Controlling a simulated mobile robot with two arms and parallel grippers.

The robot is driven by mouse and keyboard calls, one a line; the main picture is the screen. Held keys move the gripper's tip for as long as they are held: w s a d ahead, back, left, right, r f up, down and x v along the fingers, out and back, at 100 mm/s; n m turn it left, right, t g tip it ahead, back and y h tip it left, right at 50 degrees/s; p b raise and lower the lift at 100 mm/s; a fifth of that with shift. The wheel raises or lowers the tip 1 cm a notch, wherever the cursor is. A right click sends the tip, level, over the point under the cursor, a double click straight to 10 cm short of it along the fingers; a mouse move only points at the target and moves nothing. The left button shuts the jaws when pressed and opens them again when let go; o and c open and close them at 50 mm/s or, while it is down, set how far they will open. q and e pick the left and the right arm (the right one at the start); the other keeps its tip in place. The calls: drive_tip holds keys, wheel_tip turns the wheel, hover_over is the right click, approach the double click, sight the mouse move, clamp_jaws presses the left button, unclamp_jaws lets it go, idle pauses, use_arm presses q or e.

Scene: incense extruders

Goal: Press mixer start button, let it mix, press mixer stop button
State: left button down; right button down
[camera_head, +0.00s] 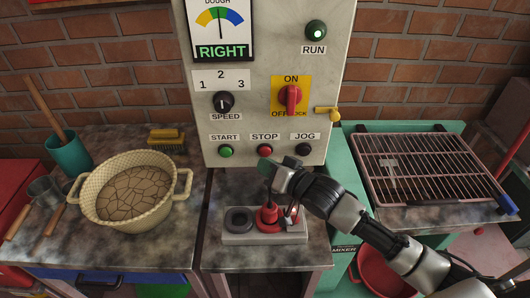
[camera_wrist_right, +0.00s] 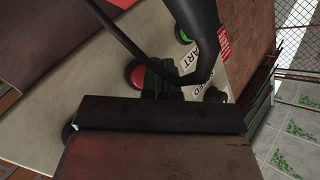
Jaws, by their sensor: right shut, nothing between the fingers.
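A pale control panel (camera_head: 210,125) stands at the back, with a green START button (camera_head: 225,152) and a red STOP button (camera_head: 265,151) low on it. The green RUN lamp (camera_head: 316,30) above looks lit. My right gripper is at the panel just below STOP. In the right wrist view, its shut, empty fingers (camera_wrist_right: 160,82) overlap the edge of the red STOP button (camera_wrist_right: 137,75). I cannot tell whether they touch it. The green START button (camera_wrist_right: 184,35) is partly hidden there behind a dark part. My left gripper is out of view.
The black JOG button (camera_head: 303,150) is right of STOP. A red switch (camera_head: 292,97) sits above, beside a yellow lever (camera_head: 327,113). A grey base (camera_head: 235,239) with a red fitting lies under my arm. A pot (camera_head: 93,208) and a wire rack (camera_head: 425,160) flank the panel.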

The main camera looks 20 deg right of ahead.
drive_tip(key=shift+w, duration=0.1)
idle(0.4)
drive_tip(key=shift+w+d, duration=0.15)
drive_tip(key=shift+w, duration=0.15)
drive_tip(key=shift+w+d, duration=0.15)
drive_tip(key=shift+w, duration=0.35)
idle(0.9)
drive_tip(key=shift+s+r+p, duration=0.1)
drive_tip(key=shift+p, duration=0.25)
drive_tip(key=shift+s+a+p, duration=0.25)
drive_tip(key=shift+s+p, duration=0.35)
drive_tip(key=shift+s, duration=0.2)
